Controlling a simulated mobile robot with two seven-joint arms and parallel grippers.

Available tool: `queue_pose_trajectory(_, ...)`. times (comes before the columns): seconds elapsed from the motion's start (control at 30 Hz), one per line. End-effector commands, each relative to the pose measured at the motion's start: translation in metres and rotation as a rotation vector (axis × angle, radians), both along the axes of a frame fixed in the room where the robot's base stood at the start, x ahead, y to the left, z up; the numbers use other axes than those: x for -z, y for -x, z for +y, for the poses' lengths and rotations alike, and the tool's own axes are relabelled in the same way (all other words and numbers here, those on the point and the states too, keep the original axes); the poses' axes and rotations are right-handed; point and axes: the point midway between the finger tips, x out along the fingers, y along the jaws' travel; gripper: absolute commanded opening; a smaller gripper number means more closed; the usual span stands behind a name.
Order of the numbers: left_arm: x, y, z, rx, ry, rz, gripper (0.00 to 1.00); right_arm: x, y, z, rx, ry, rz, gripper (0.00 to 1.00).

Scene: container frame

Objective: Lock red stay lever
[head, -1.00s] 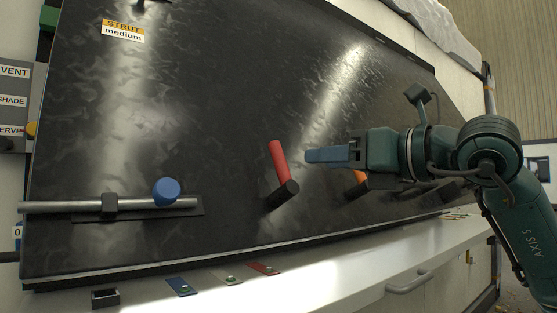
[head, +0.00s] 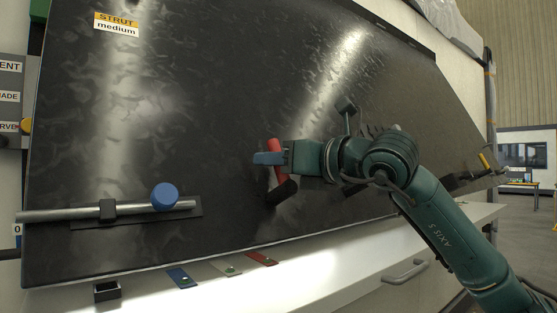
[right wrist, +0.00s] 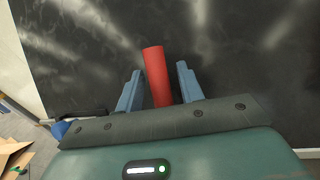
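The red stay lever (head: 281,174) stands up from its black pivot (head: 282,192) on the dark panel, its top leaning a little left. My right gripper (head: 268,158) is at the lever's upper part, its blue fingers pointing left across it. In the right wrist view the red lever (right wrist: 157,77) stands between the two open blue fingers (right wrist: 159,92), with a gap on each side. The fingers partly cover the lever in the head view. My left gripper is not in view.
A blue-knobbed bolt (head: 165,197) on a grey rod lies at the panel's lower left. Blue (head: 181,278), grey (head: 226,266) and red (head: 262,258) tags lie on the white ledge below. A "STRUT medium" label (head: 116,24) is at the top left.

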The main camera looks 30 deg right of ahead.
Motion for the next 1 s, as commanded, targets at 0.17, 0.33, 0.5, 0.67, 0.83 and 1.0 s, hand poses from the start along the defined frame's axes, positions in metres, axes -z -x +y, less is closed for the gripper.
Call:
queue_pose_trajectory(0.17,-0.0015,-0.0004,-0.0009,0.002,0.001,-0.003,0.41,-0.0001,0.0003,-0.0002,0.0,0.0,0.0,0.23)
queue_pose_trajectory(0.33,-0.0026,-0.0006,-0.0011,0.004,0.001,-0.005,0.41,-0.0001,0.0004,-0.0002,0.0,0.0,0.0,0.09)
queue_pose_trajectory(0.5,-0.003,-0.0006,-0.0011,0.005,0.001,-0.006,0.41,-0.0001,0.0003,-0.0003,0.0,0.0,0.0,0.0)
queue_pose_trajectory(0.67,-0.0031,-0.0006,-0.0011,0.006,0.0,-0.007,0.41,-0.0001,0.0004,-0.0003,0.001,0.0,0.0,0.0)
queue_pose_trajectory(0.83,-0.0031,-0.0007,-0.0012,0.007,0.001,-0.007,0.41,0.0,0.0001,-0.0008,0.001,-0.002,0.001,0.0)
queue_pose_trajectory(1.0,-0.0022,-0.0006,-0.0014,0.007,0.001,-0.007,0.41,0.0002,-0.002,-0.0034,0.001,-0.017,0.001,0.0)
